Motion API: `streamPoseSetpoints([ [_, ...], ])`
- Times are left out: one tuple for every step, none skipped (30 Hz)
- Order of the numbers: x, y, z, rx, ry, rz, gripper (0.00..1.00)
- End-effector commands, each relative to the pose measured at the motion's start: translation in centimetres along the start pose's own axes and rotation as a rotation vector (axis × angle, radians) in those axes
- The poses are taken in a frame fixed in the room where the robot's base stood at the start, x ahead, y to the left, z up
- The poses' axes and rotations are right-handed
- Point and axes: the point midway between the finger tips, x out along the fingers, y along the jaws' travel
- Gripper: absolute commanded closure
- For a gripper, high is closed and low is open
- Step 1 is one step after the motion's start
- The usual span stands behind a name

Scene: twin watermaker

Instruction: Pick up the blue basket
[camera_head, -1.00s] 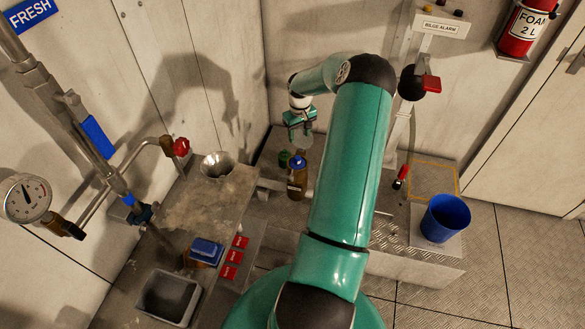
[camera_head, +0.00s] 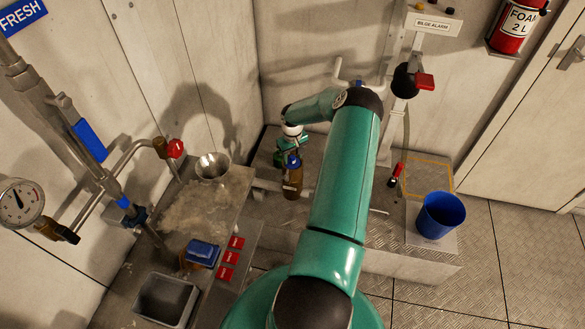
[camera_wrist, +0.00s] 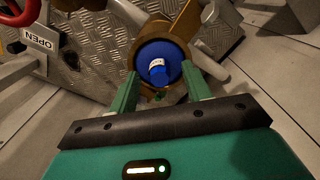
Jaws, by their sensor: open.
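The blue basket (camera_head: 440,217) looks like an open, round blue bucket. It stands upright on a plate at the right in the head view, well apart from my gripper. My gripper (camera_head: 289,148) is low at the back, right by a brown bottle (camera_head: 292,183) with a blue top. The basket is not recognisable in the wrist view.
A steel funnel (camera_head: 212,166), a blue box (camera_head: 202,253) and a grey bin (camera_head: 166,299) are on the left bench. Floor plates (camera_head: 510,260) at the right are clear.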

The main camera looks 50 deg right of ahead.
Motion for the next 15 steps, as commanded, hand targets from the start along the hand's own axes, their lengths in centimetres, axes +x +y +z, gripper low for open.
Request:
streamPoseSetpoints([
  [-0.05, 0.03, -0.01, 0.000, 0.000, 0.001, 0.51],
  [-0.05, 0.03, -0.01, 0.000, 0.000, 0.001, 0.51],
  [-0.06, 0.03, -0.01, 0.000, 0.000, 0.001, 0.51],
  [-0.06, 0.03, 0.00, 0.000, 0.000, 0.001, 0.57],
  [-0.06, 0.04, 0.00, 0.000, 0.000, 0.001, 0.63],
  [-0.07, 0.04, 0.00, 0.000, 0.000, 0.001, 0.71],
  [-0.07, 0.04, 0.00, 0.000, 0.000, 0.001, 0.77],
  [-0.07, 0.04, 0.01, 0.000, 0.000, 0.001, 0.83],
  [-0.07, 0.04, 0.01, 0.000, 0.000, 0.001, 0.91],
  [-0.07, 0.04, 0.01, 0.000, 0.000, 0.001, 0.96],
  [-0.08, 0.04, 0.01, 0.000, 0.000, 0.001, 0.97],
  [-0.09, 0.05, 0.00, 0.000, 0.000, 0.001, 0.97],
  [-0.09, 0.05, 0.00, 0.000, 0.000, 0.001, 0.97],
  [-0.09, 0.05, 0.00, 0.000, 0.000, 0.001, 0.97],
  [-0.10, 0.05, 0.00, 0.000, 0.000, 0.001, 0.97],
])
